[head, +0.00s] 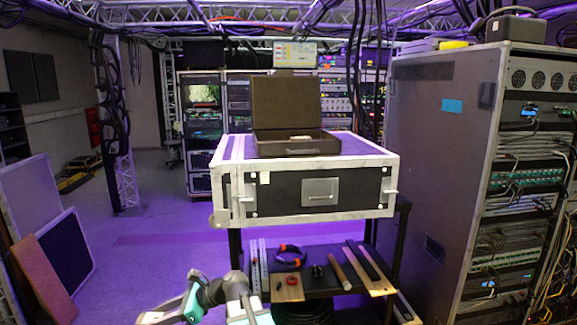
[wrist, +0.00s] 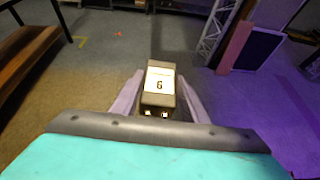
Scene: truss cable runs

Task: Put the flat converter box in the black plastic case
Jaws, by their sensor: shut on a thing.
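The black plastic case (head: 286,103) stands open on top of the road case in the head view, with its lid raised at the back and its low tray in front. A small pale thing shows at the tray, too small to make out. In the wrist view my gripper (wrist: 158,92) is shut on the flat converter box (wrist: 159,100), a small dark box with a white label bearing a digit. The box is held between the two pale fingers, clear of any surface. In the head view my arm is low at the bottom, below the case; the held box is not visible there.
The road case (head: 320,192) has a purple top with bare room beside the black case. A lower shelf (head: 318,276) holds a red-and-black cable coil (head: 290,256), strips and tools. A tall equipment rack (head: 445,180) stands close on the right. Open floor (head: 150,240) lies left.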

